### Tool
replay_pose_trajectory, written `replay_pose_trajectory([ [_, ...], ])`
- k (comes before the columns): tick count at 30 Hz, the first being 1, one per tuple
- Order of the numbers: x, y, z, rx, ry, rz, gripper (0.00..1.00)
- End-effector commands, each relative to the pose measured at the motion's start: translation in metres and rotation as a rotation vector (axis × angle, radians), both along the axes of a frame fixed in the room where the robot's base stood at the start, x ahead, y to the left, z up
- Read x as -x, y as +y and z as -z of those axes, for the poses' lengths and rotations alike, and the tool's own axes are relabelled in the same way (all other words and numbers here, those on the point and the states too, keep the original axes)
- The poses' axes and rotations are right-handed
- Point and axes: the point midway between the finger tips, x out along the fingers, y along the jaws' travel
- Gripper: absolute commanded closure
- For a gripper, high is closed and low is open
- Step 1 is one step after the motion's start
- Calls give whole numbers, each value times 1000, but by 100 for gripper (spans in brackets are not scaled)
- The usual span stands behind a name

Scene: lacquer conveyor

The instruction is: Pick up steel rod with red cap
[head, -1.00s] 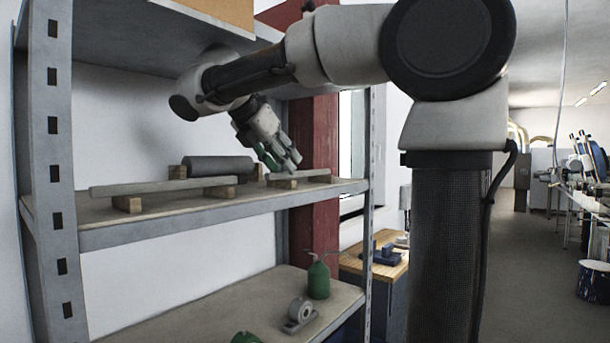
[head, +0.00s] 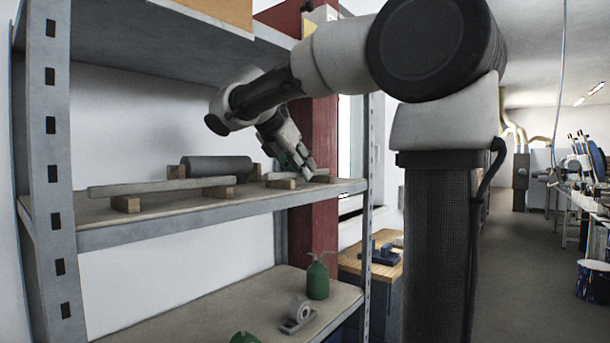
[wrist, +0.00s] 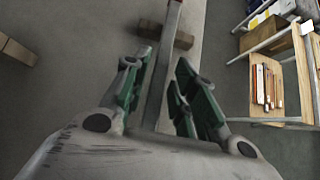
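The steel rod (wrist: 161,75) runs lengthwise up the wrist view, with a bit of red, its cap (wrist: 176,3), at the top edge. A wooden block (wrist: 166,34) supports it. My gripper (wrist: 157,70) is open, its green-padded fingers on either side of the rod with visible gaps. In the head view my gripper (head: 303,172) reaches down at the right end of the upper shelf, over the wooden blocks (head: 281,184), and largely hides the rod there. The red cap cannot be made out in the head view.
On the same shelf (head: 180,223), a grey bar (head: 160,187) lies on wooden blocks and a dark cylinder (head: 218,167) lies behind it. The rack's post (head: 50,150) stands at left. Below are a green bottle (head: 318,278) and a tape dispenser (head: 298,314).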

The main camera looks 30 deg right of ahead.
Motion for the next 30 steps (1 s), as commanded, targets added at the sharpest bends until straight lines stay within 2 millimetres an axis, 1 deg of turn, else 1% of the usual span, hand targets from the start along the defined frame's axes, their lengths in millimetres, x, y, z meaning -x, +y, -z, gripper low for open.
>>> replay_pose_trajectory([
  [1, 0, 0, 0, 0, 0, 0, 88],
  [3, 0, 0, 0, 0, 0, 0, 100],
  [14, 0, 0, -1, 0, -2, 0, 100],
  [17, 0, 0, -6, 0, -3, 0, 100],
  [20, -1, 0, -15, 0, -4, -1, 100],
  [23, 16, -6, -17, 0, -2, 1, 100],
  [26, 37, -13, -17, 0, -4, 1, 100],
  [30, 72, -26, -17, 0, -5, 1, 100],
])
